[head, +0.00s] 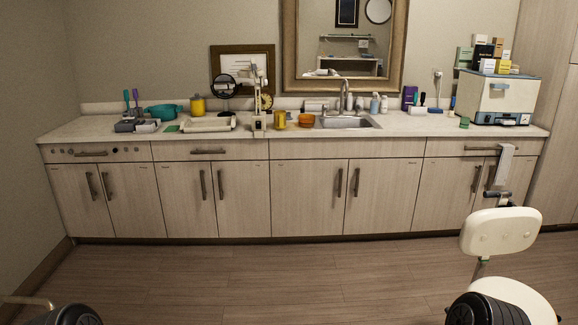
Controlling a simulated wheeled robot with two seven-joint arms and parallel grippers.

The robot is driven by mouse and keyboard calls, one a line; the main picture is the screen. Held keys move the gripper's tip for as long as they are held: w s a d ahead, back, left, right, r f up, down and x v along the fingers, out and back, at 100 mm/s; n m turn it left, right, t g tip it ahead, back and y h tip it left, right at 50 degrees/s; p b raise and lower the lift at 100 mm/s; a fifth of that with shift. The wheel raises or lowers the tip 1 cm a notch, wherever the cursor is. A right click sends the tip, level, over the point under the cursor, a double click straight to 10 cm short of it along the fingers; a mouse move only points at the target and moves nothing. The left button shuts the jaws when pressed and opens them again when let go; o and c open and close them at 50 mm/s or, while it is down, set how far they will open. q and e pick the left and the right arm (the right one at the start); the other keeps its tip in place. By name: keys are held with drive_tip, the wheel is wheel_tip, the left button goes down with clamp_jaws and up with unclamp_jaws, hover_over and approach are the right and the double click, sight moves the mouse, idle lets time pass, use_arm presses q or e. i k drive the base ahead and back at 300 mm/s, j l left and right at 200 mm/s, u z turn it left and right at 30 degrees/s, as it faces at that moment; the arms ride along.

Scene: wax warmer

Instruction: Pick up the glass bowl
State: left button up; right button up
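Several small vessels stand on the long counter (330,140), all far from me. A low amber-orange bowl (306,121) sits just left of the sink and looks glassy, and a yellow-gold jar (279,120) is next to it. A wider teal bowl (162,112) stands toward the counter's left end. I cannot tell for sure at this size which is the glass bowl. Neither of my grippers is in view; only dark ribbed parts of my arms show at the bottom left and bottom right.
A sink (347,122) with a tall faucet (343,92) is right of the amber bowl. A white device (259,103) stands left of it. A cream chair (500,232) stands at the right front. The wooden floor (270,280) before the cabinets is clear.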

sight(306, 120)
drive_tip(key=i+z, duration=0.1)
drive_tip(key=i, duration=0.55)
drive_tip(key=i+z, duration=0.1)
drive_tip(key=i, duration=0.6)
drive_tip(key=i+z, duration=0.15)
drive_tip(key=i, duration=0.5)
drive_tip(key=i+j+z, duration=0.1)
drive_tip(key=i, duration=0.55)
drive_tip(key=i+z, duration=0.1)
drive_tip(key=i, duration=0.75)
drive_tip(key=i+j+z, duration=0.15)
drive_tip(key=i, duration=0.75)
drive_tip(key=z, duration=0.55)
